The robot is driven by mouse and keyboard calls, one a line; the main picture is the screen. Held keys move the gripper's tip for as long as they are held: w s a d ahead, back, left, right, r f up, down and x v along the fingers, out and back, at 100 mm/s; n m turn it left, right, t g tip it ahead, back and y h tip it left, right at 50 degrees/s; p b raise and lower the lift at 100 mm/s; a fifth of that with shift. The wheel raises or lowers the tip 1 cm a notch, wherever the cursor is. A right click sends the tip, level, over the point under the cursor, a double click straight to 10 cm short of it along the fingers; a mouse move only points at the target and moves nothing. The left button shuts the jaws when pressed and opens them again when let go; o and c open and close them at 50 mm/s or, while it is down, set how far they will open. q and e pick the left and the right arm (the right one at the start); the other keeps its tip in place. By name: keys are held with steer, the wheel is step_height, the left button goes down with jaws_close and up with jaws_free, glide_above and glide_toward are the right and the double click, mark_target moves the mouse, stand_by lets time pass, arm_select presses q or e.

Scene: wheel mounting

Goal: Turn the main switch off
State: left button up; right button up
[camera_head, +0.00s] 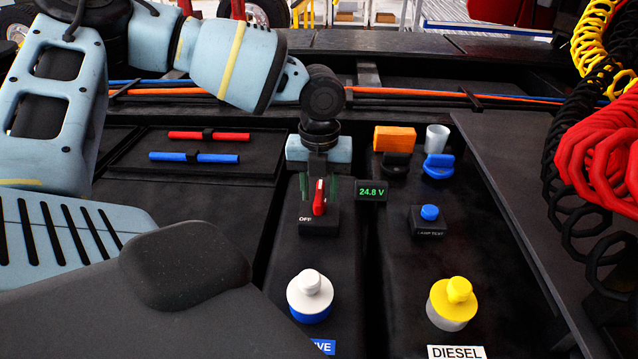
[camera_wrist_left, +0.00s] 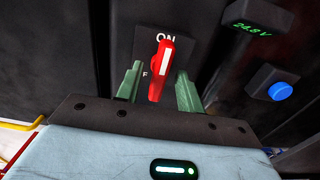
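The main switch has a red handle (camera_head: 319,198) on a black base (camera_head: 318,224) marked OFF at its lower left in the head view. In the left wrist view the red handle (camera_wrist_left: 160,72) stands nearly upright in the picture, with ON above it. My left gripper (camera_head: 318,188) is over the switch, pointing down. In the wrist view its two green fingers (camera_wrist_left: 158,80) stand on either side of the handle, with visible gaps, so it is open around the handle. Part of the OFF lettering is hidden by a finger there. My right gripper is not in view.
A display (camera_head: 371,191) beside the switch reads 24.8 V. A blue lamp-test button (camera_head: 430,213), a white-and-blue knob (camera_head: 310,297) and a yellow knob (camera_head: 453,303) stand nearby. An orange block (camera_head: 394,138) is behind. Red coiled hoses (camera_head: 600,155) hang at the right.

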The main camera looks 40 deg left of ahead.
arm_select(q)
jaws_close()
